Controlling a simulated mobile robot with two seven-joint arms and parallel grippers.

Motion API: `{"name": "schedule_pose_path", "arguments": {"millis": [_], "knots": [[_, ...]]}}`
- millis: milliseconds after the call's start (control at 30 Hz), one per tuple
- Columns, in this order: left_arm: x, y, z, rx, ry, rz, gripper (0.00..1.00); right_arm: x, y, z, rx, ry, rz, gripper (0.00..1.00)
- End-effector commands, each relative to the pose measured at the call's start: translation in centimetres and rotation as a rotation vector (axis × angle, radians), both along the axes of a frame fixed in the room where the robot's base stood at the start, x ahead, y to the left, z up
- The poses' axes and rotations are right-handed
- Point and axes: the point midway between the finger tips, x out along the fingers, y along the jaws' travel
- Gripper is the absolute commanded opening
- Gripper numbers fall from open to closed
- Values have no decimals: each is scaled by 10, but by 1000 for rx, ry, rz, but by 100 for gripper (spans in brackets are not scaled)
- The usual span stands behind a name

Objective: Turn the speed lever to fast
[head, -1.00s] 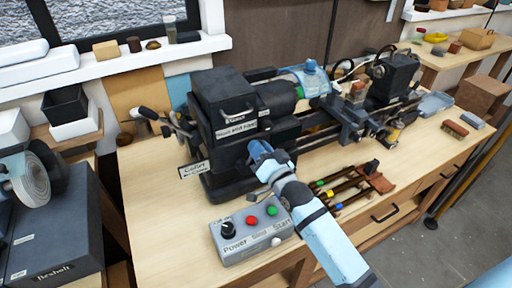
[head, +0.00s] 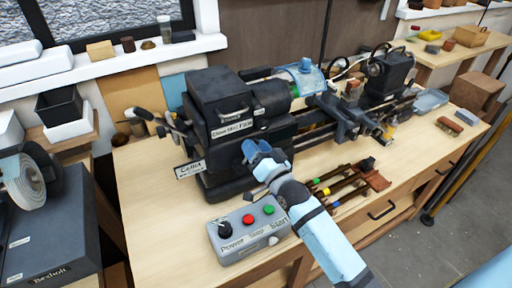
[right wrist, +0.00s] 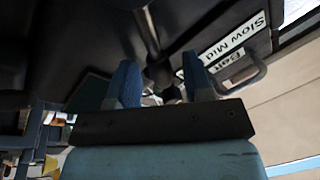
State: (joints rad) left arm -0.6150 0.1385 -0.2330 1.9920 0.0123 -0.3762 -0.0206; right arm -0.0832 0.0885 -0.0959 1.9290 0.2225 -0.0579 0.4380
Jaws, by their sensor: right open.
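The black lathe headstock (head: 222,95) stands at the back of the bench. Its front carries a white speed label (head: 232,129); in the right wrist view the label (right wrist: 236,35) reads "Slow Mid", with the rest cut off. My right gripper (head: 258,149) is in front of the headstock, below and right of that label. In the right wrist view its blue fingers (right wrist: 158,80) are apart. A dark lever-like rod (right wrist: 148,32) runs down to a dark knob between or just beyond them; I cannot tell whether they touch it. The lever's setting is unclear. My left gripper is out of view.
A grey control box (head: 249,232) with red and green buttons sits at the front of the bench, left of my forearm. Tools with coloured bands (head: 340,185) lie right of my gripper. The lathe's carriage (head: 338,115) is farther right. A grinder (head: 38,200) stands at left.

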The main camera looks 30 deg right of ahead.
Motion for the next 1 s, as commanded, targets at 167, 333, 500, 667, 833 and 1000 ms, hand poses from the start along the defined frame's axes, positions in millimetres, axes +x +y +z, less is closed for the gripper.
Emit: {"name": "schedule_pose_path", "arguments": {"millis": [167, 333, 500, 667, 833, 1000], "knots": [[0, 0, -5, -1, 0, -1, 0, -19, -3, -7, 0, 2, 0, 46], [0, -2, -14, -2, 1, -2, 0, -57, -7, -16, 0, 5, 1, 46], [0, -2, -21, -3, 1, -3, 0, -94, -13, -24, 0, 4, 0, 46], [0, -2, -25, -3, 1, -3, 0, -119, -17, -28, 0, 2, -1, 46], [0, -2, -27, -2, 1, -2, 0, -131, -18, -29, 0, 1, 0, 46], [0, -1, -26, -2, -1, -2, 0, -133, -18, -29, 1, 1, -1, 46]]}}
